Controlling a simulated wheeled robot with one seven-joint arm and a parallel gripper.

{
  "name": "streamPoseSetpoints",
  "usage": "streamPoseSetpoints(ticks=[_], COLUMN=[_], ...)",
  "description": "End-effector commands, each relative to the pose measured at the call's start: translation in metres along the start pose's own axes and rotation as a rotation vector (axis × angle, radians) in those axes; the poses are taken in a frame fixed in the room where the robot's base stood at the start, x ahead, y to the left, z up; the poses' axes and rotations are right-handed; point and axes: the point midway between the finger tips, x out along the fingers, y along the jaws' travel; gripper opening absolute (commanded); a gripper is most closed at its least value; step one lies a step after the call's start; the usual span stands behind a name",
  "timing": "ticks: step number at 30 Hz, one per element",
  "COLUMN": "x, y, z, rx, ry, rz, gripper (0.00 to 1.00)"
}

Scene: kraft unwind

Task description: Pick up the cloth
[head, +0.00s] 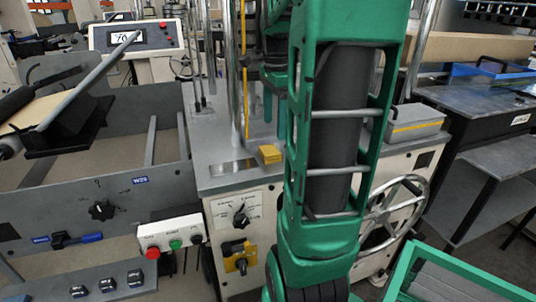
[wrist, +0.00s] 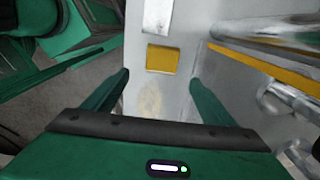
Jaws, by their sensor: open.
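The cloth (head: 270,154) looks like a small yellow folded pad lying flat on the grey machine top, near its front edge, left of my arm. In the wrist view the cloth (wrist: 163,58) is a yellow rectangle ahead of my gripper, between the lines of its two fingers. My gripper (wrist: 158,82) has its green fingers spread apart with nothing between them. In the head view my gripper is largely hidden behind my green arm, above and behind the cloth. The fingers appear apart from the cloth.
The grey machine top (head: 215,150) has a metal plate beside the cloth and upright chrome rods behind it. A grey box with a yellow stripe (head: 415,125) sits right of my arm. A handwheel (head: 398,210) and a button box (head: 172,235) stick out in front.

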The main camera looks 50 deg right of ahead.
Motion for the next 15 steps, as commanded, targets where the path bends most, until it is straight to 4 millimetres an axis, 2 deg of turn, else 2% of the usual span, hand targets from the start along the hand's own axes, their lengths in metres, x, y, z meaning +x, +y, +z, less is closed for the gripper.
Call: streamPoseSetpoints(ticks=[4, 11, 15], x=[0.023, 0.038, 0.054], y=[0.001, 0.001, 0.0], z=[-0.001, -0.001, -0.002], rx=[0.0, -0.001, -0.001], ry=[0.0, 0.0, 0.0], rz=[0.003, 0.0, 0.003], gripper=[0.78, 0.78, 0.78])
